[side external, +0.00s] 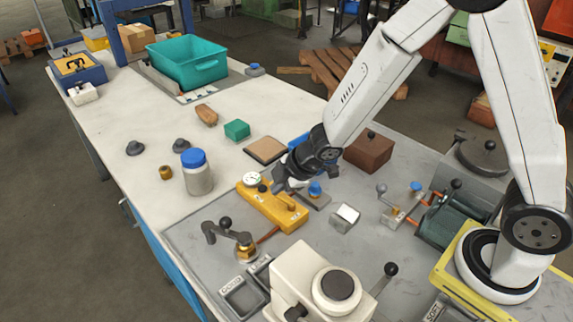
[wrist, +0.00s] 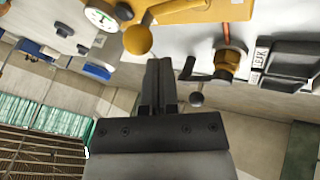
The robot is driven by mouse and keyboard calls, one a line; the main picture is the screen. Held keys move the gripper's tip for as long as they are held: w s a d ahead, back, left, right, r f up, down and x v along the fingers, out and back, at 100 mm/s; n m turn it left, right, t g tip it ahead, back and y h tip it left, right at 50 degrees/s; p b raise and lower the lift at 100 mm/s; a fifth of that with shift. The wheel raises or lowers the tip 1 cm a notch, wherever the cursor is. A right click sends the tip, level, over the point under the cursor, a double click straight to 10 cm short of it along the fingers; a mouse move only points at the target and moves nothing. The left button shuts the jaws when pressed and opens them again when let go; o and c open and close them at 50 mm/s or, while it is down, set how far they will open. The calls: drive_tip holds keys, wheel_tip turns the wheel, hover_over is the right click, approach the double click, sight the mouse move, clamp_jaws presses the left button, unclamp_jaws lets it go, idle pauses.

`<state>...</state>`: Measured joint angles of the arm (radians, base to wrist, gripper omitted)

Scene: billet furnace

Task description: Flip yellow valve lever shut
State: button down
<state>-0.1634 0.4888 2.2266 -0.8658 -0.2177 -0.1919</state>
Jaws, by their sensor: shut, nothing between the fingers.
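The yellow valve block (side external: 270,208) lies on the grey work plate in the side external view. It carries a round white gauge (side external: 251,179) at its far end. In the wrist view the yellow block (wrist: 200,10) is cut off by the top edge. A yellow ball knob (wrist: 138,40), on what looks like the lever, stands out from the block beside the gauge (wrist: 101,17). My gripper (wrist: 160,62) is shut and empty, its tips just below and right of the knob; I cannot tell whether they touch. In the side view my gripper (side external: 278,184) is beside the block and partly hides it.
A brass valve (side external: 246,248) with a black-knobbed lever stands near the block, and also shows in the wrist view (wrist: 228,62). A metal cube (side external: 344,217), a brown block (side external: 369,150) and a blue-capped jar (side external: 197,173) are around.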

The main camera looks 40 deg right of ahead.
drive_tip(key=v, duration=0.7)
idle(0.5)
drive_tip(key=shift+d+r, duration=0.1)
drive_tip(key=shift+d, duration=0.1)
idle(0.4)
drive_tip(key=s+d+m+g+h, duration=0.3)
drive_tip(key=s+d+m, duration=0.5)
drive_tip(key=s+m, duration=0.3)
drive_tip(key=m, duration=0.3)
drive_tip(key=shift+f+g, duration=0.25)
drive_tip(key=shift+g, duration=0.05)
